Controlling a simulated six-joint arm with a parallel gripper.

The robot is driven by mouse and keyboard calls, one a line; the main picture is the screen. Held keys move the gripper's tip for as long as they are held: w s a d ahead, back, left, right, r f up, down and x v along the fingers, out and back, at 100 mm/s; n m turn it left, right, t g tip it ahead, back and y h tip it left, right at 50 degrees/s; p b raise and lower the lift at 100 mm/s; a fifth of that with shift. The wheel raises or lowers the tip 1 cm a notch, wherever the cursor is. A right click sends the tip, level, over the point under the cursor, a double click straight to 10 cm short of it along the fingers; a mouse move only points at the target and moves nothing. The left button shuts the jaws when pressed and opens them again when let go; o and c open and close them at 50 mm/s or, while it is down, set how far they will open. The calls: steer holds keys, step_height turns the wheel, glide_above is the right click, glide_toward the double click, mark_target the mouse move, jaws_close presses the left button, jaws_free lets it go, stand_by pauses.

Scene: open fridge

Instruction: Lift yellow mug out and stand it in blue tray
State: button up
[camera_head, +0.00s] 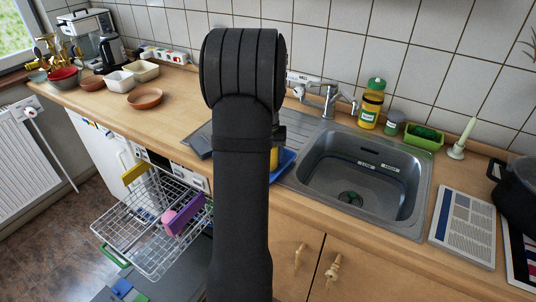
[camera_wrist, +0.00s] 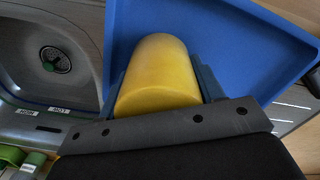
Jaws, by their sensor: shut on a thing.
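The yellow mug (camera_wrist: 158,75) is in the wrist view, between the two fingers of my gripper (camera_wrist: 163,88), which is shut on it. The blue tray (camera_wrist: 245,50) lies behind and around the mug in that view. I cannot tell whether the mug touches the tray's floor. In the head view my arm hides most of this. Only a sliver of the yellow mug (camera_head: 274,158) and a corner of the blue tray (camera_head: 287,161) show at the arm's right side, left of the sink.
The sink (camera_head: 355,180) with its tap (camera_head: 330,98) is right of the tray. An open dishwasher rack (camera_head: 150,225) holding a purple item (camera_head: 187,214) is at the lower left. Bowls (camera_head: 145,98) stand on the left counter. A pot (camera_head: 515,190) is far right.

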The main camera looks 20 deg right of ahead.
steer(key=o, duration=1.2)
steer(key=shift+r, duration=3.45)
steer(key=shift+f, duration=3.25)
